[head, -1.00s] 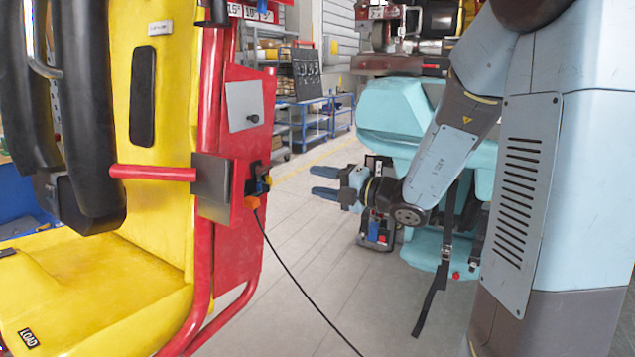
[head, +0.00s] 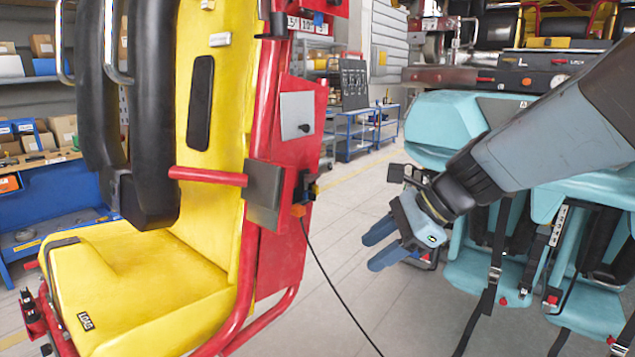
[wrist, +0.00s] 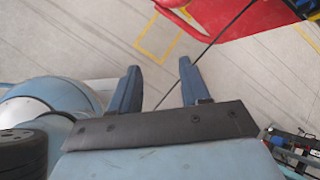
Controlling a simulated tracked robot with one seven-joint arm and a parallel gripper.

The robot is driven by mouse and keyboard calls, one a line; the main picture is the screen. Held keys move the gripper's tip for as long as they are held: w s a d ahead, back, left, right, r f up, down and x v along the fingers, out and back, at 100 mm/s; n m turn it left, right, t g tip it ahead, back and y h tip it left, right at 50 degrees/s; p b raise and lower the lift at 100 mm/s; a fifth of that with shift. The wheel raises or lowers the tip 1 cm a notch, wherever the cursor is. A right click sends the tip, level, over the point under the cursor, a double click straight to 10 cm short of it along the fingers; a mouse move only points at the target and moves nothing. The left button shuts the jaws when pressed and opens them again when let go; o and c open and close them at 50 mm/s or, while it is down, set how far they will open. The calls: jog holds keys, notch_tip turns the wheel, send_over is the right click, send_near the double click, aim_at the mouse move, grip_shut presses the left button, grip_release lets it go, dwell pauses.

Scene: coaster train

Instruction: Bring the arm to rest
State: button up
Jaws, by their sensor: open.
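My gripper (head: 378,247) hangs in the head view between the yellow and red seat on the left and the teal seats on the right. Its two blue fingers point left and slightly down, apart from each other with nothing between them. In the wrist view my gripper (wrist: 156,88) is open over the bare floor, with a black cable passing behind the fingers. My arm comes in from the right edge of the head view and covers part of the teal seats. No object touches the fingers.
The yellow seat (head: 150,285) with its red frame (head: 282,215) stands at left. A black cable (head: 335,292) hangs from it to the floor. Teal seats (head: 465,120) with black straps stand at right. Blue shelving (head: 375,130) is far back. Tiled floor (head: 365,195) is free between the seats.

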jog(key=s+d+r+n+t+h, duration=0.1)
jog(key=s+d+r+n+h, duration=0.1)
jog(key=d+n, duration=0.4)
jog(key=s+d+r+n+t+h, duration=0.2)
jog(key=s+d+n+h, duration=0.2)
jog(key=n, duration=0.6)
jog(key=d+h, duration=0.2)
jog(key=d, duration=0.1)
